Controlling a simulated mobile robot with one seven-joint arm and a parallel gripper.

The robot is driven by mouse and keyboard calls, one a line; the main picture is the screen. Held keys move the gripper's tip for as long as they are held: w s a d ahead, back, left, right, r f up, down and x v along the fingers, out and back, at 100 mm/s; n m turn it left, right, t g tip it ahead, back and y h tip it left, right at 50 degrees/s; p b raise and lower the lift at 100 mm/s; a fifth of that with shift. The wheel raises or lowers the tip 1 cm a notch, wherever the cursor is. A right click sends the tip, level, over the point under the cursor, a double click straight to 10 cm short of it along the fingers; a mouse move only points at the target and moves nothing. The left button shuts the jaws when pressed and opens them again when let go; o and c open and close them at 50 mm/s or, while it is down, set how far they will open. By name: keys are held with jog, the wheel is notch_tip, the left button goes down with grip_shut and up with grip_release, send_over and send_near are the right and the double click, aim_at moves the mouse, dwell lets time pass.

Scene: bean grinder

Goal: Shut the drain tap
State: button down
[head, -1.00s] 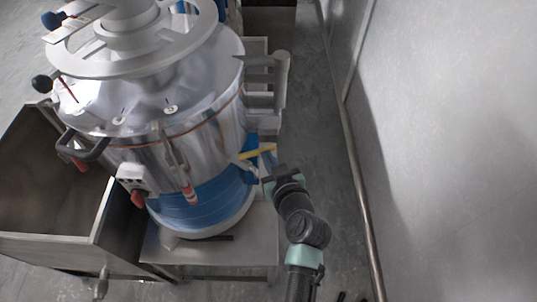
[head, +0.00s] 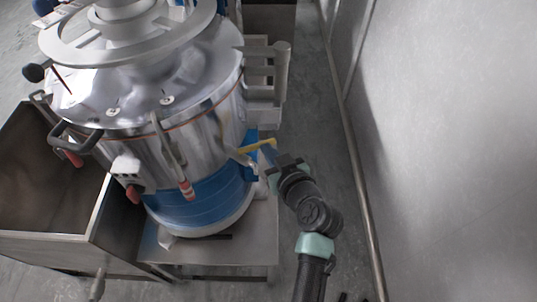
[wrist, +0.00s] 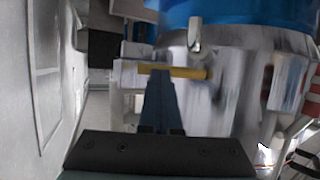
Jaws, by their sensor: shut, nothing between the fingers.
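The drain tap's yellow lever (head: 257,146) sticks out from the right side of the machine, low by its blue band, and slants slightly up to the right in the head view. In the wrist view the yellow lever (wrist: 185,72) lies level across the picture. My gripper (head: 267,152) is shut and empty, its fingertips at the lever's outer part. In the wrist view the shut fingers (wrist: 160,80) overlap the lever's middle-left part; I cannot tell whether they touch it. A grey metal pipe end (wrist: 195,35) shows above the lever.
The steel machine drum (head: 180,150) stands on a metal stand (head: 255,235). An open metal bin (head: 45,200) is at the left. A grey wall (head: 440,130) with a pipe along its foot is on the right. A narrow strip of floor lies between.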

aim_at(267, 141)
jog(key=w+n+g+y+b, duration=0.1)
jog(key=n+b, duration=0.1)
jog(key=b, duration=0.2)
jog(key=w+n+g+y+b, duration=0.1)
jog(key=y+b, duration=0.1)
jog(key=b, duration=0.2)
jog(key=w+n+g+y+b, duration=0.1)
jog(key=n+y+b, duration=0.1)
jog(key=b, duration=0.2)
jog(key=shift+w+f+n+g, duration=0.15)
jog(key=shift+f+n+g, duration=0.15)
jog(key=shift+g, duration=0.1)
jog(key=shift+w+a+r+b, duration=0.15)
jog(key=shift+w+a+b, duration=0.05)
jog(key=shift+b, duration=0.45)
jog(key=shift+w+r, duration=0.1)
jog(key=shift+r, duration=0.15)
